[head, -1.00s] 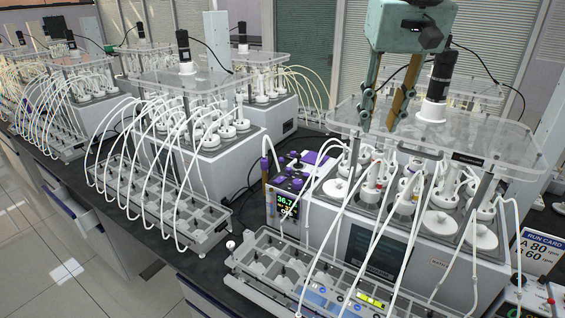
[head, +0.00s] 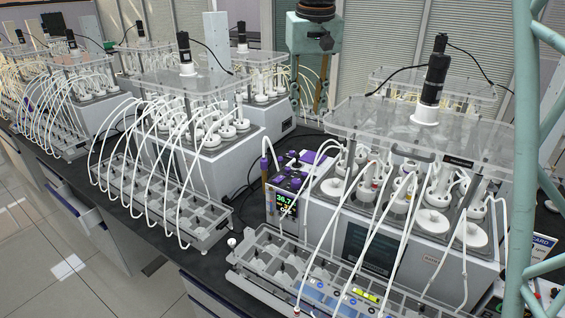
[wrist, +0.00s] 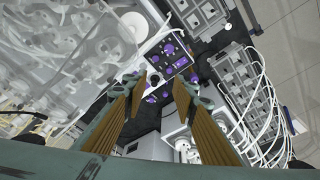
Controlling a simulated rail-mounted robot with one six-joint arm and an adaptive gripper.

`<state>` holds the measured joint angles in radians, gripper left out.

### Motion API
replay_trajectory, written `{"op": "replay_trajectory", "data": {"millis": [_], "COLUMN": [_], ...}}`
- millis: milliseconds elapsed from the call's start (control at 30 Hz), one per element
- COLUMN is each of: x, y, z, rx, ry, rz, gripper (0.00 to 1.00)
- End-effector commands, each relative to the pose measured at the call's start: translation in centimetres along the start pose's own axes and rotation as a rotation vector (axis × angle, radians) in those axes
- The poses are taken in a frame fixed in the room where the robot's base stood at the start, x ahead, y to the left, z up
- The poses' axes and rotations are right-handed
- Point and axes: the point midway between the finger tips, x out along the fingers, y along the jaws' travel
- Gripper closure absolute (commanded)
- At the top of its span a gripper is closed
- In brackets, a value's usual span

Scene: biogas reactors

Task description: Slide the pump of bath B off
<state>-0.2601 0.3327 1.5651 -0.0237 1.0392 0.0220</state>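A small control unit (head: 288,190) with purple-capped knobs and a lit display reading about 36.7 stands between two reactor baths. It also shows in the wrist view (wrist: 168,60), ahead of my fingers. I cannot read which bath it belongs to, or make out a pump slider. The nearer bath (head: 345,235) is a grey box with white-capped bottles under a clear plate. My gripper (head: 307,105) hangs above and behind the control unit in the head view. In the wrist view my gripper (wrist: 164,84) has its fingers apart with nothing between them.
A black stirrer motor (head: 433,82) stands on the clear plate (head: 400,130). White tubes arch down to a tray of cells (head: 270,255) in front. Another bath (head: 205,160) stands left of the unit. A partly hidden run card (head: 543,245) is at the right. Dark bench shows between the baths.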

Motion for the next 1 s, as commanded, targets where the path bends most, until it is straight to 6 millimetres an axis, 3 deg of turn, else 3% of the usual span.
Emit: {"op": "replay_trajectory", "data": {"millis": [400, 800, 1000], "x": [4.6, 10.2, 12.0], "y": [-1.8, -2.8, -3.1], "z": [-4.5, -6.5, -7.0], "rx": [-0.021, -0.034, -0.038], "ry": [-0.066, -0.164, -0.195], "rz": [-0.007, -0.017, -0.021], "gripper": [0.74, 0.74, 0.74]}}
